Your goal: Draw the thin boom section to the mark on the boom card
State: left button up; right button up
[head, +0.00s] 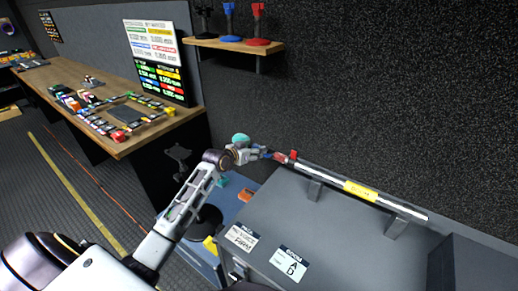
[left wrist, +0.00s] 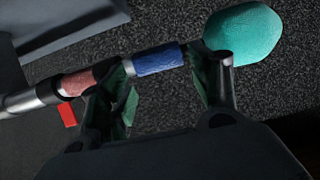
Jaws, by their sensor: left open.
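A telescopic boom (head: 325,173) lies along the back of a grey counter on two supports, with a yellow band (head: 360,190) around it. In the left wrist view it shows a red collar (left wrist: 80,82), a blue collar (left wrist: 158,58) and a teal foam head (left wrist: 245,33) at its end. The foam head (head: 241,138) also shows in the head view. My left gripper (head: 262,153) is open at the boom's foam end, its fingers on either side of the blue collar; contact cannot be told. The boom card (head: 289,263), marked A and D, lies on the counter. My right gripper is out of view.
The grey counter (head: 330,235) is mostly clear. Another card (head: 241,237) lies near its left edge. A red piece (head: 293,155) stands by the boom. A wooden desk (head: 150,132) with small parts is at left, and a shelf (head: 232,44) hangs on the dark wall.

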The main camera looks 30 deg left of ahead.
pick_arm(q)
jog(key=shift+x, duration=2.55)
jog(key=shift+s, duration=0.1)
jog(key=c, duration=1.2)
jog(key=shift+o, duration=0.2)
